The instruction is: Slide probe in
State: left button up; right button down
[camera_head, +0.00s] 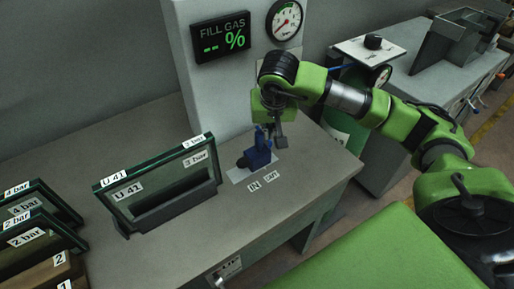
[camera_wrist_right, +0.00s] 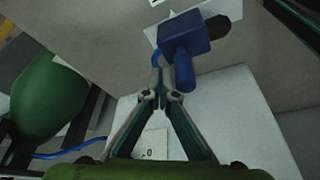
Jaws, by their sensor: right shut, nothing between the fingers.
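A glass frame (camera_head: 158,182) labelled U 41 and 3 bar stands upright in a dark holder left of the probe. My left gripper is out of view.
A display (camera_head: 222,37) reading FILL GAS and a round gauge (camera_head: 286,20) are on the grey column behind. More labelled frames (camera_head: 35,222) stand at the left. A green cylinder (camera_head: 344,128) is beside the bench.

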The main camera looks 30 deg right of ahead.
aim_at(255, 153)
jog(key=shift+s+a, duration=0.2)
jog(key=shift+a, duration=2.1)
jog(key=shift+w+d+b, duration=0.1)
jog(key=shift+d+b, duration=0.45)
jog(key=shift+d, duration=0.7)
jog(key=s+d+p+v, duration=0.1)
jog(key=p+v, duration=0.3)
jog(key=v, duration=0.5)
jog(key=shift+d+f, duration=0.2)
jog(key=shift+d, duration=0.2)
jog(key=shift+s+f, duration=0.1)
jog(key=shift+s, duration=0.05)
